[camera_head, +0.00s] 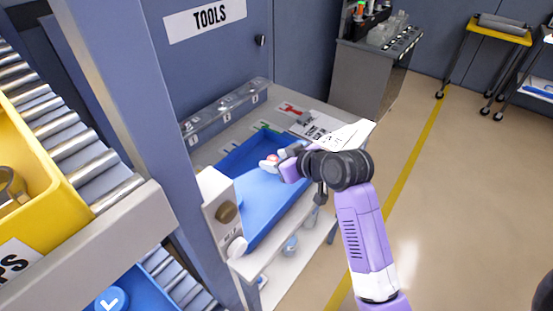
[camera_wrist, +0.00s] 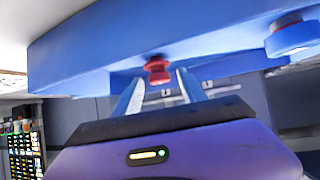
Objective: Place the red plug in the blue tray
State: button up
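The red plug (camera_wrist: 157,70) is in the wrist view, against the blue surface of the tray (camera_wrist: 100,45). My gripper (camera_wrist: 159,76) has its two fingers apart, one on each side of the plug, with gaps visible between fingers and plug. In the head view, my gripper (camera_head: 270,163) is low over the blue tray (camera_head: 262,203) on the bench, and a small red spot shows at its fingertips. Whether the plug rests on the tray floor is hard to tell.
A round blue cap with a red ring (camera_wrist: 293,35) is right of the plug in the wrist view. A white box (camera_head: 218,207) stands at the tray's left side. A clear bin rail (camera_head: 225,107) and papers (camera_head: 315,125) lie behind. A yellow crate (camera_head: 50,190) is at far left.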

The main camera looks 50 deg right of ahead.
jog(key=shift+r, duration=0.2)
jog(key=v, duration=1.2)
dwell(0.4)
jog(key=w+d+r+m+t+h, duration=0.1)
jog(key=d+r+m+t+h, duration=0.2)
jog(key=d+r, duration=0.15)
jog(key=s+a+f+n+y, duration=0.2)
jog(key=s+a+f, duration=0.3)
jog(key=s+a, duration=0.6)
jog(key=s+a+f+n+y, duration=0.2)
jog(key=s+a+f, duration=0.3)
jog(key=s+a, duration=0.6)
jog(key=a+y, duration=0.1)
jog(key=a, duration=0.2)
jog(key=shift+n+t, duration=0.4)
jog(key=shift+s, duration=0.1)
